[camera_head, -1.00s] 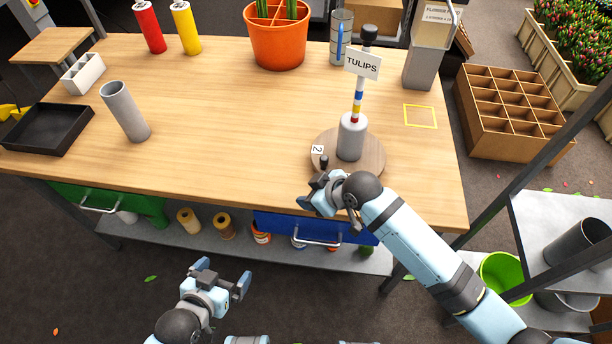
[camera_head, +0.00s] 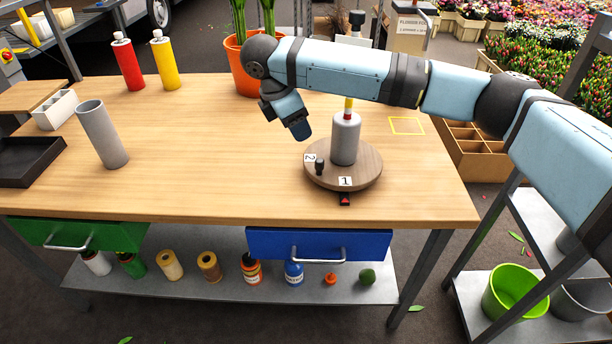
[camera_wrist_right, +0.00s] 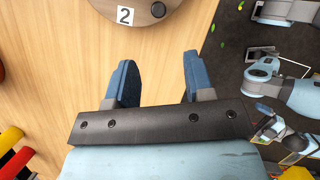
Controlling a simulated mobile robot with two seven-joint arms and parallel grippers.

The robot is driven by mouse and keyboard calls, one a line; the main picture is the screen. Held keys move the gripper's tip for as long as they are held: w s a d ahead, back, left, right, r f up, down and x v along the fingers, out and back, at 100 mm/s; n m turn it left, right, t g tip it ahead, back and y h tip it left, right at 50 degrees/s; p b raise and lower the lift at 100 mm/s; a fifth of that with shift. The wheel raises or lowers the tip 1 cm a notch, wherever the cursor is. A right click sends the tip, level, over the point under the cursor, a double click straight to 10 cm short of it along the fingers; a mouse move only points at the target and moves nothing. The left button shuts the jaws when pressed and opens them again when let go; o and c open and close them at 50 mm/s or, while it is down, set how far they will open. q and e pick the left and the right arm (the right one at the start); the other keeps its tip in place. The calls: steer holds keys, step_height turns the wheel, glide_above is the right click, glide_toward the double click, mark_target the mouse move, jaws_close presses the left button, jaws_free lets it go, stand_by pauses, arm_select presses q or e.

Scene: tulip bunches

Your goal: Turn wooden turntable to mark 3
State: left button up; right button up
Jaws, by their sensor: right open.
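The round wooden turntable (camera_head: 366,177) lies near the table's front right. The label 1 (camera_head: 345,181) is at its front, just above a red-and-black pointer (camera_head: 344,200) on the table. The label 2 (camera_head: 310,158) is at its left, next to a dark upright knob (camera_head: 320,165). Label 3 is not visible. A grey cylinder (camera_head: 345,140) stands on the disc; its sign is hidden behind my arm. My right gripper (camera_head: 298,126) is above the table, left of the disc and apart from it. In the wrist view its fingers (camera_wrist_right: 155,80) are open with nothing between them. My left gripper does not show.
A grey tube (camera_head: 102,135), a black tray (camera_head: 30,165), red (camera_head: 128,65) and yellow (camera_head: 165,62) bottles stand at left. An orange pot (camera_head: 243,75) is behind my wrist. A yellow square outline (camera_head: 406,125) is at right. The table's middle is clear.

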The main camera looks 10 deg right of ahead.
mark_target(319, 161)
steer(key=b+x, duration=0.1)
steer(key=x, duration=0.3)
steer(key=b+x, duration=0.1)
steer(key=x, duration=0.8)
steer(key=shift+w+d+f+b, duration=0.1)
steer(key=shift+d+f+b, duration=0.05)
steer(key=shift+d+b, duration=0.25)
jaws_close()
